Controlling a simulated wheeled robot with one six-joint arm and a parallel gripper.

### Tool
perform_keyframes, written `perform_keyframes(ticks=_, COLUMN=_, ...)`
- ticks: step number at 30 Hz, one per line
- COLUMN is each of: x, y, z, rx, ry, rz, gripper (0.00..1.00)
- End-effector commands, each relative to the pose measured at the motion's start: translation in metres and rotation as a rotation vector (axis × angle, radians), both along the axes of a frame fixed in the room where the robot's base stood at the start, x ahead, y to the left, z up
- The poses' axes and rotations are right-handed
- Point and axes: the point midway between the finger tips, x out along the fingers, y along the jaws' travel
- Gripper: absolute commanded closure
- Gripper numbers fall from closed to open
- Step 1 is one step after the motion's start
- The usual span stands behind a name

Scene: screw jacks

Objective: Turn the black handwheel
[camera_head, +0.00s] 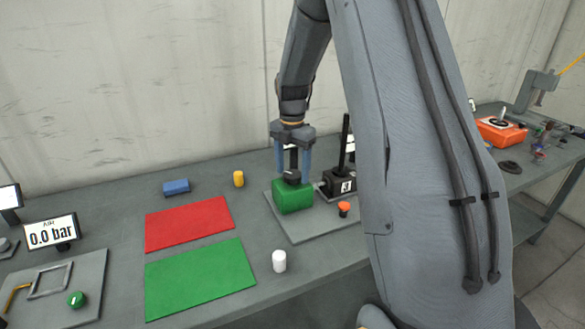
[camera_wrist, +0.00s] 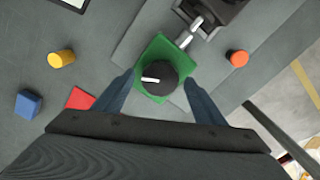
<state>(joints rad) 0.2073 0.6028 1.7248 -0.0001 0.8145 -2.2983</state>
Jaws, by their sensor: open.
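The black handwheel (camera_wrist: 156,78) sits on top of a green block (camera_wrist: 152,52) and has a pale mark on its face. In the head view the green block (camera_head: 293,197) stands on a grey plate, with the dark handwheel (camera_head: 292,177) above it, partly covered by my gripper. My gripper (camera_head: 293,165) points down over the handwheel. In the wrist view its two blue fingers (camera_wrist: 156,88) are spread wide, one on each side of the handwheel, with gaps between. Whether the fingertips are level with the handwheel is hard to tell.
A black box with an upright lever (camera_head: 340,180) stands close behind the block, to the right. An orange-red button (camera_head: 344,208) is on the plate's right.

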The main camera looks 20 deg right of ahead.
Motion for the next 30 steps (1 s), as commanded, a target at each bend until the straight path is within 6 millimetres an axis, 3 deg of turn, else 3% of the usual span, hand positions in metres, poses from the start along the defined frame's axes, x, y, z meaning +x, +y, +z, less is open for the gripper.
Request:
perform_keyframes(ticks=11, x=-0.0001, y=0.0, z=-0.0063, rx=0.0, ry=0.0, rz=-0.001, gripper=0.37)
perform_keyframes(ticks=18, x=-0.0002, y=-0.0001, z=-0.0061, rx=0.0, ry=0.0, rz=-0.001, gripper=0.77)
perform_keyframes(ticks=30, x=0.0, y=-0.0004, z=-0.0059, rx=0.0, ry=0.0, rz=-0.079, gripper=0.77)
